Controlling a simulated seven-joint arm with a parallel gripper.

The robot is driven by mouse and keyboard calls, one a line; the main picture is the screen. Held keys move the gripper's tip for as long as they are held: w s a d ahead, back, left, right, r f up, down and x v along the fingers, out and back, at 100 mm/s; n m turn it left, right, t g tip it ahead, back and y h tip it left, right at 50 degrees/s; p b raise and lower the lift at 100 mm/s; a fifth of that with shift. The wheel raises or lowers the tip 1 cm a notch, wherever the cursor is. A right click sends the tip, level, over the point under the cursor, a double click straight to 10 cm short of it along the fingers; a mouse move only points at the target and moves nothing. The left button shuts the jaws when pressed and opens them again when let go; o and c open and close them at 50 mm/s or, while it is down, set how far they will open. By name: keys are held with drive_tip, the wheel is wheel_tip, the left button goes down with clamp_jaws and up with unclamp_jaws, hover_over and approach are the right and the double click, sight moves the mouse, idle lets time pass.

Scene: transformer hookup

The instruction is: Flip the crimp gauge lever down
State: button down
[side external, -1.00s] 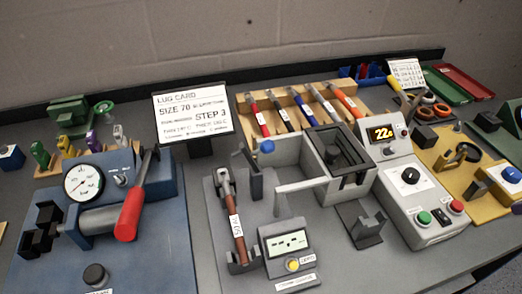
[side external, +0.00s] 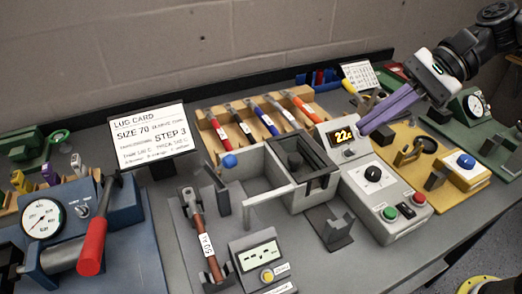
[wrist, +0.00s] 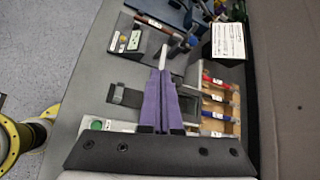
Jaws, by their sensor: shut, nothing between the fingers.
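A small grey gauge box with a pale display (side external: 257,256) and a yellow button stands at the front middle in the side view. It also shows at the upper left of the wrist view (wrist: 135,40). I cannot tell for sure which part is its lever. A blue ball knob (side external: 229,160) and a light grey bar (side external: 270,193) show behind it, the bar roughly level. My gripper (side external: 364,129) has long purple fingers, closed together and empty. It is above the grey control unit at the right, well apart from the gauge; its fingertips show in the wrist view (wrist: 161,72).
A brown-handled piece with a white tag (side external: 205,243) lies left of the gauge. A red-handled blue press (side external: 92,246) is at the left. A grey box (side external: 303,163) stands between gripper and gauge. A lug card (side external: 150,135) and a wooden tool rack (side external: 212,137) are behind.

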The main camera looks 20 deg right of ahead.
drive_tip(key=w+f+m+y, duration=0.1)
drive_tip(key=w+f, duration=0.1)
drive_tip(key=w, duration=0.1)
drive_tip(key=w+a+f+m, duration=0.1)
drive_tip(key=w+f, duration=0.1)
drive_tip(key=w, duration=0.2)
drive_tip(key=w+a+f+m+g+y, duration=0.1)
drive_tip(key=w+f+m, duration=0.1)
drive_tip(key=w+f, duration=0.1)
drive_tip(key=shift+w+a+y, duration=0.2)
drive_tip(key=shift+w+y, duration=0.1)
drive_tip(key=shift+w, duration=0.15)
drive_tip(key=shift+f, duration=0.3)
drive_tip(key=a+r+x, duration=0.1)
drive_tip(key=r+x, duration=0.1)
drive_tip(key=x, duration=1.1)
drive_tip(key=shift+r, duration=0.2)
drive_tip(key=shift+a+r, duration=0.1)
